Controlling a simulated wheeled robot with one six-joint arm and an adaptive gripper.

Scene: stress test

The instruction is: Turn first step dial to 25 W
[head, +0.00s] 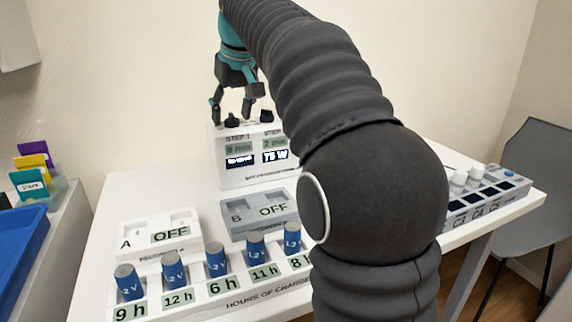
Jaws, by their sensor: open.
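A white box (225,178) stands at the back of the white table, with STEP 1 and STEP 2 on its front. Two black dials sit on its top: the first step dial (232,122) at left and the second step dial (267,116) at right. The STEP 1 side shows a "0 min" display and a dark readout (240,161) too small to read surely. The STEP 2 readout (275,156) seems to say 75 W. My gripper (232,113) points down, open, with one fingertip on each side of the first dial in the picture. I cannot tell whether it touches the dial.
Chargers A (145,230) and B (243,219), both reading OFF, stand in front of the box. A rack (240,305) of blue cells lines the front edge. A grey tray (480,203) is at right. My arm hides the table's middle right.

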